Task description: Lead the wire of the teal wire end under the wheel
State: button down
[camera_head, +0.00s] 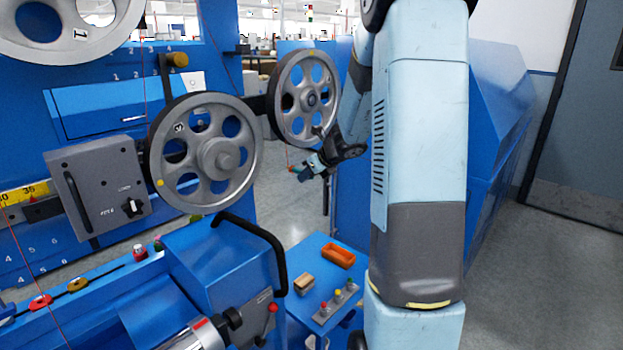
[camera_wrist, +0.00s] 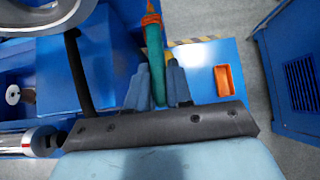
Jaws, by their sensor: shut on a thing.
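The teal wire end (camera_wrist: 154,50) is a tapered teal piece with an orange tip, held between the two blue fingers of my gripper (camera_wrist: 158,84) in the wrist view. In the head view my gripper (camera_head: 303,172) is shut on it, with the teal wire end (camera_head: 297,170) small at its tip. A thin red wire rises from it toward the right wheel. That grey spoked wheel (camera_head: 311,99) stands above my gripper. A larger grey spoked wheel (camera_head: 217,154) is to its left and nearer. I cannot tell which wheel is meant.
A grey box with a handle (camera_head: 100,190) is left of the larger wheel. A black bar handle (camera_head: 262,235) rises from the blue machine below. An orange tray (camera_head: 338,256) lies on a low blue surface. Floor shows between the machines.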

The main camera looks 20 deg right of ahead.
aim_at(295, 168)
jog(key=shift+w, duration=0.25)
jog(key=shift+w+a, duration=0.3)
jog(key=shift+w, duration=0.45)
jog(key=shift+w+a, duration=0.35)
jog(key=shift+w, duration=0.4)
jog(key=shift+w+a, duration=0.3)
jog(key=shift+w, duration=0.45)
jog(key=shift+w, duration=0.1)
jog(key=w, duration=0.1)
jog(key=w+a, duration=0.1)
jog(key=w, duration=0.1)
jog(key=shift+w+a, duration=0.25)
jog(key=shift+a, duration=0.05)
jog(key=shift+d, duration=0.1)
jog(key=w+d+f, duration=0.2)
jog(key=w+d, duration=0.2)
jog(key=d, duration=0.5)
jog(key=shift+d+f, duration=0.15)
